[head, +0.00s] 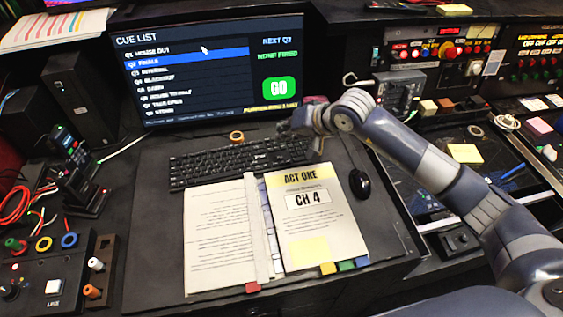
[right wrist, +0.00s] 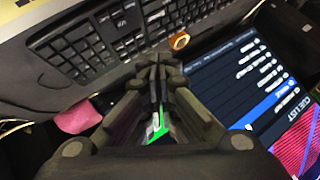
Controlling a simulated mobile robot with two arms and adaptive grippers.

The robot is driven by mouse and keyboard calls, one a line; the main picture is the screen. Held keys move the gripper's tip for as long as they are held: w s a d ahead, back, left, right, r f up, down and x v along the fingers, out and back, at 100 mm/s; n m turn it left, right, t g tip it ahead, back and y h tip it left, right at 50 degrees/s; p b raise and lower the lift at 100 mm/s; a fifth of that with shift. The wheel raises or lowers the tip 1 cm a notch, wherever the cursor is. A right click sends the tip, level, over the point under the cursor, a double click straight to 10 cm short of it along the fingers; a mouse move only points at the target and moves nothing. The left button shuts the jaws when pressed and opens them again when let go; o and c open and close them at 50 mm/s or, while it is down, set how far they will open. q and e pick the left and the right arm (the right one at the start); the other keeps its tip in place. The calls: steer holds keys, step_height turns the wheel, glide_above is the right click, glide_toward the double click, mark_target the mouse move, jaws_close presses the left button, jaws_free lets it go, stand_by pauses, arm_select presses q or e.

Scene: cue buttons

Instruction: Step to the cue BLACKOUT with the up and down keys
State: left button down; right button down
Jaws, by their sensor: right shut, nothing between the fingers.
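The monitor (head: 205,65) shows a cue list with the Q2 FINALE row highlighted blue and "NEXT Q2" at its right. Q4 BLACKOUT sits two rows below the highlight. The black keyboard (head: 215,163) lies on the desk in front of the monitor; it also shows in the right wrist view (right wrist: 95,35). My right gripper (head: 312,145) is shut and empty at the keyboard's right end. Its fingertips (right wrist: 160,72) show together in the right wrist view. Whether they touch a key cannot be told. The arrow keys are not clear to see. My left gripper is out of view.
An open script (head: 222,235) with a "CH 4" page lies in front of the keyboard. A black mouse (head: 360,184) sits right of it. An orange ring (head: 236,137) lies behind the keyboard. Control panels (head: 430,50) stand at the right, a button box (head: 45,275) at the left.

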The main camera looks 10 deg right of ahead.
steer(key=b, duration=0.2)
glide_above(284, 162)
steer(key=f, duration=0.5)
steer(key=shift+w+d+f, duration=0.1)
steer(key=shift+w+f, duration=0.15)
steer(key=shift+f+b, duration=0.6)
steer(key=shift+b, duration=0.3)
steer(key=shift+r, duration=0.1)
steer(key=shift+f+b, duration=0.45)
steer(key=shift+b, duration=0.25)
steer(key=shift+f+b, duration=0.3)
steer(key=shift+b, duration=0.2)
stand_by(0.4)
steer(key=shift+r, duration=0.1)
steer(key=shift+r, duration=0.65)
